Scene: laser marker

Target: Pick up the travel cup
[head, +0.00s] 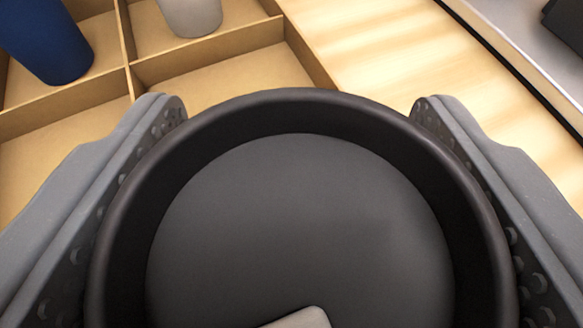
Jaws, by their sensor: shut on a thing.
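A dark grey, round travel cup (300,220) fills the middle and bottom of the head view, very near the camera. Its raised black rim circles a flat top, and a small light grey piece (303,318) shows on it at the bottom edge. My gripper (298,118) is shut on the cup, with one grey, dimpled finger against its left side and the other against its right. The cup's lower body is hidden beneath its top.
A tan divided box (130,72) lies behind at the upper left. It holds a blue cup (45,40) and a light grey cup (192,14) in separate compartments; other compartments look empty. Bare wooden table (385,65) lies right of it. A silver-edged machine (510,40) stands at the upper right.

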